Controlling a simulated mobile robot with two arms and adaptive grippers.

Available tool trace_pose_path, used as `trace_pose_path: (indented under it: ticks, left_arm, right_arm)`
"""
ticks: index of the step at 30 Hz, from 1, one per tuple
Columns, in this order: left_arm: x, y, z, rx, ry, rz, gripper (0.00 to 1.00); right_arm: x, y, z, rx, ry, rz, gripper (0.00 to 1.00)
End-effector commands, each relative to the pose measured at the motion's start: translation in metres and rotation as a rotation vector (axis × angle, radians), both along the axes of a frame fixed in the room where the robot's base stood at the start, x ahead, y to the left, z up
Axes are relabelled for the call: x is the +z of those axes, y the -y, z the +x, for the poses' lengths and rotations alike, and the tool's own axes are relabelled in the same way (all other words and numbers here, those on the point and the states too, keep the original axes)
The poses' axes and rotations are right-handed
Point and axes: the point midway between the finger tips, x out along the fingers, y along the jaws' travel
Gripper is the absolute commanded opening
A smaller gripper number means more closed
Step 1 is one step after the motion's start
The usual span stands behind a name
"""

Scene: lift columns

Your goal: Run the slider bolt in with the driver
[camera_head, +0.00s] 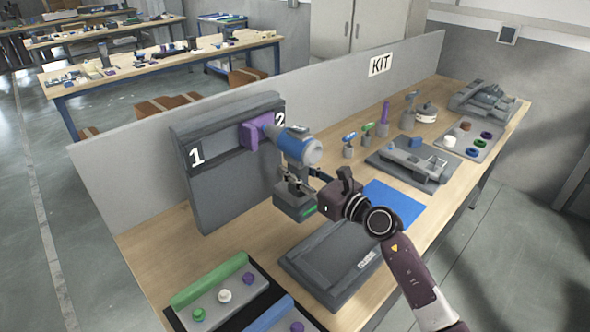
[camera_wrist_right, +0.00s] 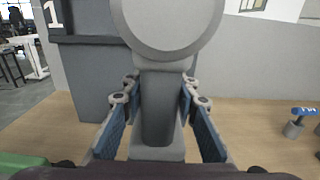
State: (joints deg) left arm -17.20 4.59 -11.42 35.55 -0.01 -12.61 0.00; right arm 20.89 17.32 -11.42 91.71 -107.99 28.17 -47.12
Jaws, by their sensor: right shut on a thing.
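My right gripper (camera_head: 296,182) is shut on the grip of the blue and grey driver (camera_head: 300,147). The wrist view shows the driver's grey handle (camera_wrist_right: 157,110) between both blue-padded fingers, with its round rear above. The driver is held off the table, its nose pointing left at the purple slider block (camera_head: 254,132) on the upright grey board (camera_head: 222,183), beside the number 2. The nose looks at or very near the block; I cannot tell whether it touches. The slider bolt is hidden or too small to see. My left gripper is not in view.
A grey tray (camera_head: 330,275) and green and blue blocks with knobs (camera_head: 212,280) lie in front. A blue mat (camera_head: 395,204), a grey fixture (camera_head: 412,165), small holders and a parts tray (camera_head: 470,142) stand to the right. A grey partition (camera_head: 345,88) runs behind.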

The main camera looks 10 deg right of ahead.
Motion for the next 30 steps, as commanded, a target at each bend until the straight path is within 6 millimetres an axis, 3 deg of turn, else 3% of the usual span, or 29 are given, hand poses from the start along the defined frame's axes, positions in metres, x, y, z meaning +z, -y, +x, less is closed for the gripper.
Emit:
trace_pose_path:
  ticks: [30]
  left_arm:
    - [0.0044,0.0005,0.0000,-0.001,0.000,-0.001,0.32]
  right_arm:
    - [0.0059,-0.0023,0.0051,-0.002,0.009,0.003,0.00]
